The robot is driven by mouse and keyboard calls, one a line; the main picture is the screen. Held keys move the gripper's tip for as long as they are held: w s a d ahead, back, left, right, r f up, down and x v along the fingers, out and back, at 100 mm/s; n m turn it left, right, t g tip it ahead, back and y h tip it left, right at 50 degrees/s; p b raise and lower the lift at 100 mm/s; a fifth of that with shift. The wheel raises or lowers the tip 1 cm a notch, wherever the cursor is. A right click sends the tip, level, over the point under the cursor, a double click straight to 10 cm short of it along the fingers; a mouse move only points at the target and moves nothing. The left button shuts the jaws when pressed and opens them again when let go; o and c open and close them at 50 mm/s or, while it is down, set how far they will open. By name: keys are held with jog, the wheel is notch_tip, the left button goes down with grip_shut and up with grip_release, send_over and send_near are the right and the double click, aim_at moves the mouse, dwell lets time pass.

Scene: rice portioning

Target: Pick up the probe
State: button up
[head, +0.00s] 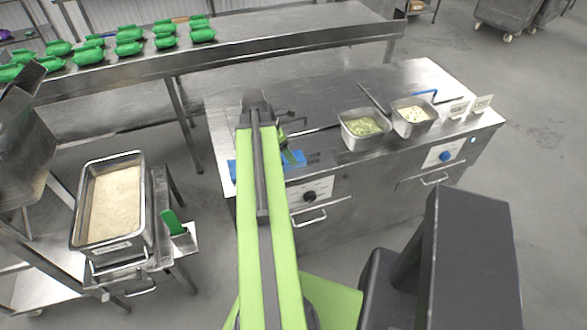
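I cannot pick out the probe with certainty. A blue item (296,160) lies at the front left edge of the steel counter (310,100), partly hidden behind my green arm. Small dark and green parts show beside it, too small to name. My gripper (284,118) is at the far end of the arm, over the left part of the counter. It is small and partly hidden by the arm, so its fingers are unclear. I see nothing clearly held in it.
Two steel pans of food (365,128) (413,115) stand on the counter's right, near small label cards (470,106). A deep pan of grain (110,205) stands on a trolley at left. Green packs (130,40) line the back table. Open floor lies at right.

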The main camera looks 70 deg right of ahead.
aim_at(299, 159)
jog(key=shift+f, duration=0.15)
jog(key=b+x, duration=0.4)
jog(key=x, duration=0.1)
jog(key=shift+w+d+f+b, duration=0.1)
jog(key=shift+d+f+b, duration=0.05)
jog(key=shift+d+b, duration=0.15)
jog(key=shift+c, duration=0.2)
jog(key=c, duration=1.4)
